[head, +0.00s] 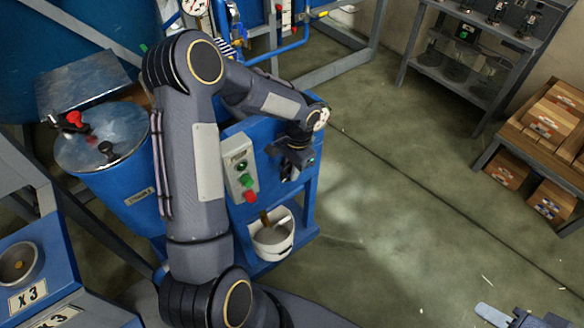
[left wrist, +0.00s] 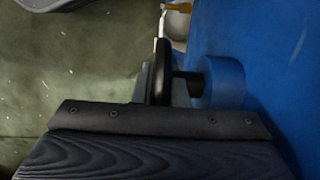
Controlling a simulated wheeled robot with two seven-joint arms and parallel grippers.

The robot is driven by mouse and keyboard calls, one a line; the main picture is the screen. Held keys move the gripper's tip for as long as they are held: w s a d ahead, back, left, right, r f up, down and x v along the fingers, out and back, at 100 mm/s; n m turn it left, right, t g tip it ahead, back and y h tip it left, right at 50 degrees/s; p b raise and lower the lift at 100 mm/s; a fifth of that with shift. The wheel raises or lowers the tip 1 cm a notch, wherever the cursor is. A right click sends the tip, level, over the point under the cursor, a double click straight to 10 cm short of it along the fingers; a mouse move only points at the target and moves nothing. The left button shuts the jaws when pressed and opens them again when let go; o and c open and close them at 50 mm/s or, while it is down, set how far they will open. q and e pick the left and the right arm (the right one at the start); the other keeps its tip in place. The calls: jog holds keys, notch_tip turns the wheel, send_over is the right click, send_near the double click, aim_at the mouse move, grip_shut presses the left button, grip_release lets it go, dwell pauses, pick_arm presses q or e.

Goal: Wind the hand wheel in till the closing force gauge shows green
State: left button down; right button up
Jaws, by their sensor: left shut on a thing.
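The black hand wheel (left wrist: 161,72) is seen nearly edge-on in the left wrist view, on a short dark shaft from a round blue hub (left wrist: 222,82). My left gripper (left wrist: 160,92) is shut on the hand wheel's rim. In the head view my left gripper (head: 291,164) is at the right face of the blue machine (head: 268,205), and the wheel is hard to tell from the dark fingers. A small round white face with red marks (head: 320,118) shows beside my wrist; I cannot tell whether it is the closing force gauge. My right gripper (head: 520,317) is partly visible at the lower right edge.
A panel with green and red buttons (head: 241,172) is left of my left gripper. A white bucket (head: 272,238) hangs below it. A blue drum (head: 112,180) stands left. Shelves with boxes (head: 545,125) stand right. The middle floor is clear.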

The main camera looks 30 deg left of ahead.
pick_arm(q)
jog(key=c, duration=1.4)
grip_release()
jog(key=shift+c, duration=0.2)
jog(key=shift+r, duration=0.1)
jog(key=r, duration=0.5)
jog(key=w+r, duration=0.1)
jog(key=r, duration=0.1)
jog(key=shift+d+r, duration=0.25)
jog(key=shift+r, duration=0.05)
